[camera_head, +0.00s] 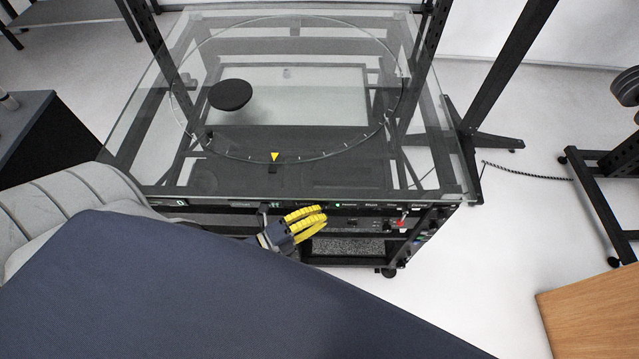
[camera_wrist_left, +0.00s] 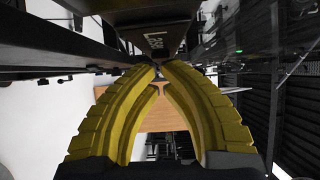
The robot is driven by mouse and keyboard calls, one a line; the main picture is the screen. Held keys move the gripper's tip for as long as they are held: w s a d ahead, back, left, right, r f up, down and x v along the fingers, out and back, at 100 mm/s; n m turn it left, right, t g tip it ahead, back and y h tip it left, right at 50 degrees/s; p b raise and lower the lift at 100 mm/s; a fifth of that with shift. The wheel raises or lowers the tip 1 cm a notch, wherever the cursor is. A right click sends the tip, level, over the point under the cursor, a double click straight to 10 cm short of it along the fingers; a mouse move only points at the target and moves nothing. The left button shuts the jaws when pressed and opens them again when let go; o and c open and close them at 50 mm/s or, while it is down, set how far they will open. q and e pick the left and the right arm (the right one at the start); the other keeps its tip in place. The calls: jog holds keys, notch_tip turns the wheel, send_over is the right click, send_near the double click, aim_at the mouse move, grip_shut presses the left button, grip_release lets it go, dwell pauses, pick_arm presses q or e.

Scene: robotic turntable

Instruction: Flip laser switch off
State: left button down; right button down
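My left gripper (camera_head: 322,218), with yellow ribbed fingers, is in front of the control panel (camera_head: 375,210) on the front edge of the turntable frame. In the left wrist view its fingertips (camera_wrist_left: 160,67) come together, and no object shows between them. A small light-coloured lever (camera_head: 263,211) stands on the panel just left of the gripper. A switch with a red part (camera_head: 401,221) is on the panel to the right, apart from the fingers. I cannot read which one is the laser switch. Lettering (camera_wrist_left: 157,43) shows above the fingertips in the wrist view. My right gripper is not in view.
The glass top (camera_head: 440,175) carries a round ring and a black disc (camera_head: 230,95). A yellow triangle (camera_head: 275,157) marks its near side. A dark cabinet (camera_head: 30,135) stands at left, a wooden surface (camera_head: 590,318) at lower right. Floor right of the frame is mostly clear.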

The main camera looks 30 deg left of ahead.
pick_arm(q)
jog(key=shift+w+a, duration=0.25)
jog(key=shift+a, duration=0.15)
dwell(0.5)
jog(key=s+a, duration=0.2)
jog(key=s, duration=1.1)
jog(key=shift+a, duration=0.3)
jog(key=shift+s, duration=0.1)
